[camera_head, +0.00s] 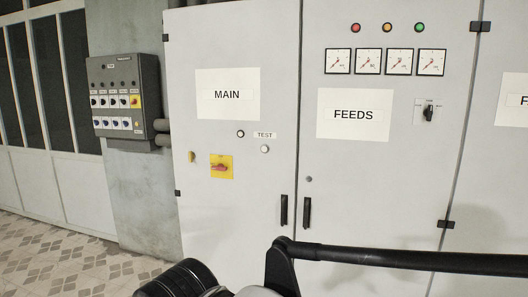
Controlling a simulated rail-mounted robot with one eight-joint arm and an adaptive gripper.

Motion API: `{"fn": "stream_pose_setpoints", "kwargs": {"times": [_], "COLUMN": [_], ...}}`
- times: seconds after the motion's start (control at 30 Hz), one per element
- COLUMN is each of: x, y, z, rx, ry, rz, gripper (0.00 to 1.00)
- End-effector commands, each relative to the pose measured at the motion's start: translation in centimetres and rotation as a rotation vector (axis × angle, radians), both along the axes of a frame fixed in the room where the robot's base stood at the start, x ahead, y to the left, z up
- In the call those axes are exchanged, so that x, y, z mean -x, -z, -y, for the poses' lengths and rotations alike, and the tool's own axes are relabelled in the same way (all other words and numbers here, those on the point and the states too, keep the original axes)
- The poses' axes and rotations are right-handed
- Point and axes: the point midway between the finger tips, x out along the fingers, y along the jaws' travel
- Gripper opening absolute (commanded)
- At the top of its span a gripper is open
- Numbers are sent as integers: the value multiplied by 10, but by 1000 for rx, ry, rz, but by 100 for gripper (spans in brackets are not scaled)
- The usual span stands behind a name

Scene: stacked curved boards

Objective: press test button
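The TEST label (264,135) is on the grey MAIN cabinet door (245,45). A small white round button (265,149) sits just below the label. A small dark round button or lamp (240,133) sits just left of the label. The view does not show which of the two the label belongs to. Nothing touches either one. My gripper cannot be made out; only dark parts, probably of my arm, show along the bottom edge, well below the button.
A red rotary switch on a yellow plate (221,167) is below left of the buttons. Black door handles (284,210) are lower right. The FEEDS door (354,200) has gauges, lamps and a black knob (428,114). A control box (124,97) hangs at left. Tiled floor (75,260) is clear.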

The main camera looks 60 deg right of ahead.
Motion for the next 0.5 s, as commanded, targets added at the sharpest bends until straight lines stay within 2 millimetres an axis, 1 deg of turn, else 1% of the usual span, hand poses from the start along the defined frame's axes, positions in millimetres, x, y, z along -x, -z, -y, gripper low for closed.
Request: {"fn": "stream_pose_setpoints", "kwargs": {"times": [0.07,0.3,0.5], "x": [0,0,0], "y": [0,0,0], "z": [0,0,0], "rx": [0,0,0], "ry": [0,0,0], "rz": [0,0,0], "gripper": [29,0,0]}}
